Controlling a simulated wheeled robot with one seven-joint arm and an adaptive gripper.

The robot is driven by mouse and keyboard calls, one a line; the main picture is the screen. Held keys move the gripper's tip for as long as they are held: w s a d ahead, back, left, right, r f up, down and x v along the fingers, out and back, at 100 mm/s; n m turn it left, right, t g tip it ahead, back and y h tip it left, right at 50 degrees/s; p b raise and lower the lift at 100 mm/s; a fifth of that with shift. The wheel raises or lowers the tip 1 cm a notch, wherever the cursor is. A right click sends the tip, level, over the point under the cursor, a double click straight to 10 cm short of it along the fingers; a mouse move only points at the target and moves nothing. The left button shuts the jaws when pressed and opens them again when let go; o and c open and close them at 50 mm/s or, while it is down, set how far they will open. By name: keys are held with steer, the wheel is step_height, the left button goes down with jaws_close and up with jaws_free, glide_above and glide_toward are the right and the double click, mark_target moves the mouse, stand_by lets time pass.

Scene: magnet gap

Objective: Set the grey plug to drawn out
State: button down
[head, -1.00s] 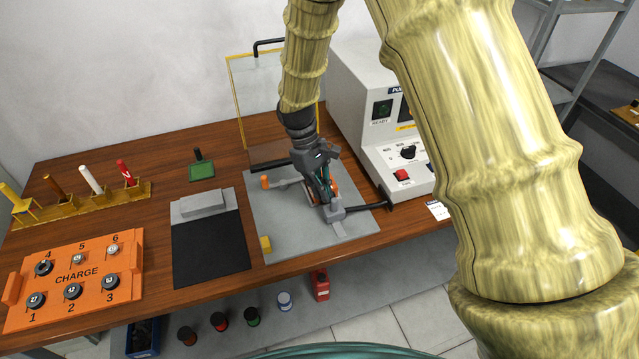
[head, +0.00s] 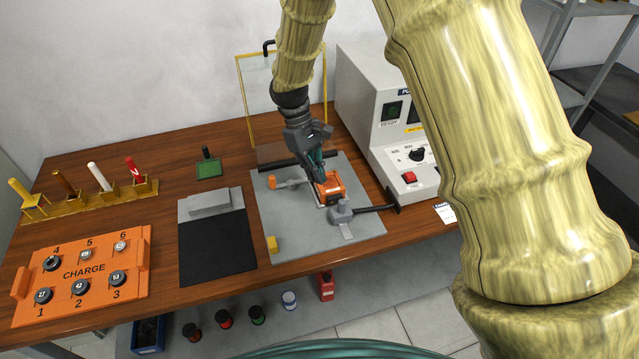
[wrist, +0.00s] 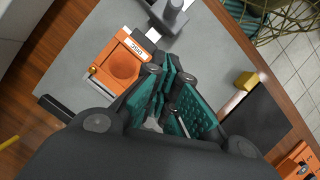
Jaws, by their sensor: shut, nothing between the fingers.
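The grey plug (head: 341,213) lies on the grey plate (head: 290,235), at the front right of the orange block (head: 333,188), with a black cable running right to the white machine. The wrist view shows the plug (wrist: 173,16) at the top, with a short pale piece (wrist: 153,35) between it and the orange block (wrist: 120,64). I cannot tell whether that piece joins them. The block has a round recess. My gripper (head: 319,174) is shut and empty, above the block's back side and apart from the plug; its teal fingers (wrist: 166,78) also show in the wrist view.
An orange-ended handle (head: 280,183) lies left of the block. A yellow cube (head: 272,244) sits near the plate's front left. The white machine (head: 385,110) stands at the right, and a yellow-framed clear screen (head: 240,95) at the back. The plate's front middle is clear.

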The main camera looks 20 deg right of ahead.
steer(key=b+v, duration=0.1)
steer(key=v, duration=0.5)
steer(key=shift+w, duration=0.25)
steer(key=shift+r, duration=0.25)
